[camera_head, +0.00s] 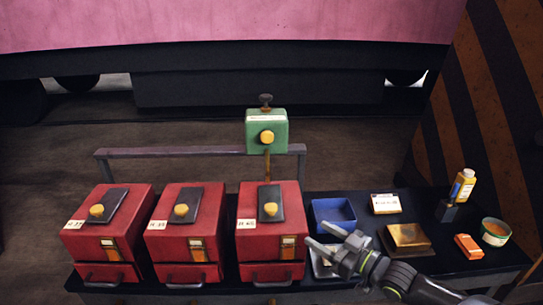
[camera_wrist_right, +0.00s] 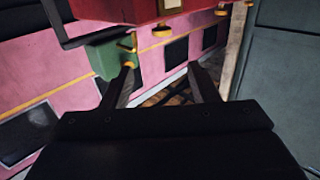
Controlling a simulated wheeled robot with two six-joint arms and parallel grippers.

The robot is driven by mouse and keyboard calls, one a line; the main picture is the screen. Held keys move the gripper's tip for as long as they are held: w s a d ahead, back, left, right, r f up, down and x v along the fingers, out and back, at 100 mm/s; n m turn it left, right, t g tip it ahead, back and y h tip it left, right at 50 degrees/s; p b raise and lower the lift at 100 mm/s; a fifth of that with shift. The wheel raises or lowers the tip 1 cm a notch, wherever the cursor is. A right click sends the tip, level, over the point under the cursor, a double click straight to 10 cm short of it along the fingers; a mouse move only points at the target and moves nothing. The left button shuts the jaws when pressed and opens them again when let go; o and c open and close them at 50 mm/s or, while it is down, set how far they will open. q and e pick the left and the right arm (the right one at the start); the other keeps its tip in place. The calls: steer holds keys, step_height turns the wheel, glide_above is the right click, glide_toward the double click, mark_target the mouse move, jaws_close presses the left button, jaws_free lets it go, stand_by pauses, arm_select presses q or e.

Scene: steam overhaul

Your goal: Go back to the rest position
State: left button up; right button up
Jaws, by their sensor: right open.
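My right gripper (camera_head: 322,248) reaches in from the lower right in the head view. Its fingers are apart and empty, pointing left toward the red box at the right end of the row, above the front of the dark table. The open fingers also show in the right wrist view (camera_wrist_right: 160,88), with nothing between them. My left gripper is in neither view.
Three red boxes, the left (camera_head: 105,230), middle (camera_head: 187,230) and right (camera_head: 270,228), stand on the table. A green box (camera_head: 267,130) is on a post behind.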

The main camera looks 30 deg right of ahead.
steer(key=s+a+f+m+g+h, duration=0.2)
steer(key=s+a+f+g+h, duration=0.3)
steer(key=s+a+f+g, duration=0.55)
steer(key=s+f+m+g, duration=0.1)
steer(key=s+f+g, duration=0.2)
steer(key=s, duration=0.6)
step_height(320, 180, down, 23)
steer(key=d+g, duration=0.2)
steer(key=s+a+f+p, duration=0.1)
steer(key=s+f, duration=1.3)
steer(key=f, duration=0.2)
steer(key=shift+s+a+f+g, duration=0.25)
steer(key=shift+s+a+g, duration=0.05)
steer(key=shift+s+g, duration=0.15)
